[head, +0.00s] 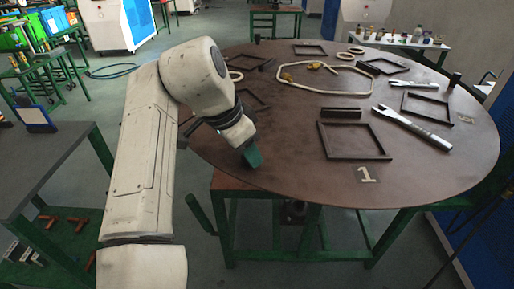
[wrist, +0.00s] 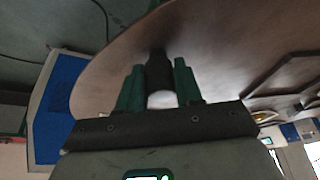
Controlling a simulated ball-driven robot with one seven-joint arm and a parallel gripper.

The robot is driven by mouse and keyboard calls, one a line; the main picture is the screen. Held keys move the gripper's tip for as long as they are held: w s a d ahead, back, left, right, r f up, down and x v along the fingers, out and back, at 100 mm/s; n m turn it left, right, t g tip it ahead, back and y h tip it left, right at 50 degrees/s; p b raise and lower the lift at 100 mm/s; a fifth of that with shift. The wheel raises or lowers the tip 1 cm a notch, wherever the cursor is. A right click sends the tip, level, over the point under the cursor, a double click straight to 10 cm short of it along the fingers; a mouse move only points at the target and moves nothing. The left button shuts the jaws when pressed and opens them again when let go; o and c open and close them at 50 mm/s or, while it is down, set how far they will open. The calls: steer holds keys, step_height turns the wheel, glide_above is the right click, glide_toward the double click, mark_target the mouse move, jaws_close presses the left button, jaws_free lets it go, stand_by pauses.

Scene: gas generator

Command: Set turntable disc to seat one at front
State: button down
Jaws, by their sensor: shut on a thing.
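The turntable disc (head: 285,170) is a large round brown plate on a green frame, also filling much of the wrist view (wrist: 225,45). A pale "1" mark (head: 366,174) lies near its front edge, right of centre, beside a dark square frame seat (head: 352,140). My gripper (head: 253,157) is at the disc's front-left rim. In the wrist view its green fingers (wrist: 158,88) are shut on a dark upright peg (wrist: 158,68) at the rim. In the head view the gripper hides that peg. Similar dark pegs stand at the back rim (head: 257,38) and right rim (head: 455,79).
The disc carries several other square frames, a wrench (head: 412,127), a cream hose loop (head: 325,77) and pale rings (head: 350,53). A grey-topped table (head: 40,160) stands at left. A green lever (head: 200,213) sticks out below the disc's front-left side.

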steer(key=shift+r, duration=0.1)
steer(key=c, duration=0.8)
jaws_free()
steer(key=shift+a, duration=0.1)
steer(key=v, duration=1)
steer(key=shift+r, duration=0.35)
